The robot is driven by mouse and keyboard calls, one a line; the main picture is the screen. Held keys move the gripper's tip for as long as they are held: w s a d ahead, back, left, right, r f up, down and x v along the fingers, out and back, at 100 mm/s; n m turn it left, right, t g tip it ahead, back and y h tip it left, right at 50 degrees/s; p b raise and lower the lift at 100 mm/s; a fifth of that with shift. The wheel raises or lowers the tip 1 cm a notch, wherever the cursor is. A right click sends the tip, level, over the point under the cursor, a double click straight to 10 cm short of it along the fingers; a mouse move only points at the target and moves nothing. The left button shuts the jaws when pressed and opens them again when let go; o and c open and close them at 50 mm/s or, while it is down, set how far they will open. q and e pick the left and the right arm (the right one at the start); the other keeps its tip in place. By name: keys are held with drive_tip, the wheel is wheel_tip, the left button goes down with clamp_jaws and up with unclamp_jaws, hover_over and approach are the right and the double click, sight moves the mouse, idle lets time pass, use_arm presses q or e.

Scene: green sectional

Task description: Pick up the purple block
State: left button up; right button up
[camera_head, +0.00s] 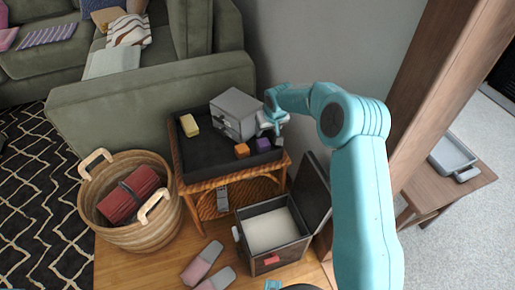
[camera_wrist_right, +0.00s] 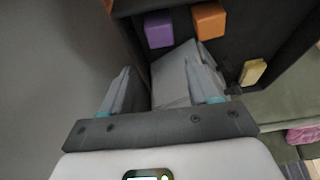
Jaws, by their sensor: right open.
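The purple block (camera_head: 263,145) sits in the black tray-topped table (camera_head: 205,160), near its front right corner. It also shows at the top of the right wrist view (camera_wrist_right: 158,29), beyond the fingertips. My right gripper (camera_head: 270,124) is just behind the purple block in the head view, beside the grey box. In the right wrist view its two fingers (camera_wrist_right: 163,78) are apart, with the grey box showing between them. It does not hold the purple block. My left gripper is not in view.
An orange block (camera_head: 241,150) lies left of the purple one. The grey box (camera_head: 237,112) and a yellow block (camera_head: 189,125) share the tray. A wall stands behind. An open bin (camera_head: 268,262) and a wicker basket (camera_head: 150,235) stand on the floor in front.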

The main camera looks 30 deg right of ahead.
sight(264, 143)
drive_tip(key=b+x, duration=0.1)
drive_tip(key=x, duration=0.6)
drive_tip(key=shift+d+f, duration=0.1)
drive_tip(key=shift+f, duration=0.15)
drive_tip(key=x, duration=0.1)
drive_tip(key=b+x, duration=0.1)
drive_tip(key=x, duration=0.3)
drive_tip(key=shift+s+a+f, duration=0.25)
drive_tip(key=shift+s+a, duration=0.05)
drive_tip(key=shift+s, duration=0.1)
drive_tip(key=c, duration=0.7)
